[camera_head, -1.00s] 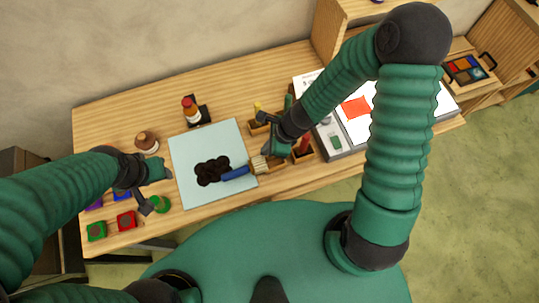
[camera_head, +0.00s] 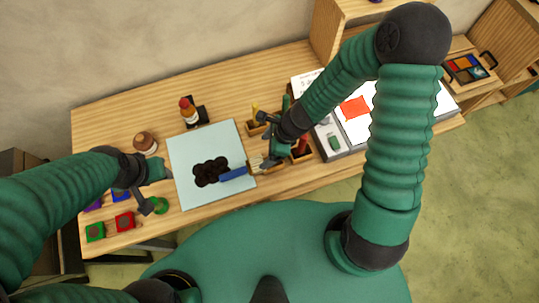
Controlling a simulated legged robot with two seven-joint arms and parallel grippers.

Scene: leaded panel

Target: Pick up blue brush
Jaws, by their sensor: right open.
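The blue brush (camera_head: 233,174) lies across the right edge of a light blue mat (camera_head: 205,137). Its blue handle is beside a dark, lumpy patch (camera_head: 207,171) and its pale bristle end points right. My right gripper (camera_head: 268,157) is open at the bristle end, partly covering it; I cannot tell whether it touches. My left gripper (camera_head: 157,189) is open and empty above the table's left part, near a green round piece (camera_head: 160,205).
Small coloured blocks, including a red one (camera_head: 124,221), are at the left. Wooden holders (camera_head: 301,155) with brushes stand by my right gripper. A grey-edged tray (camera_head: 345,150) is right.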

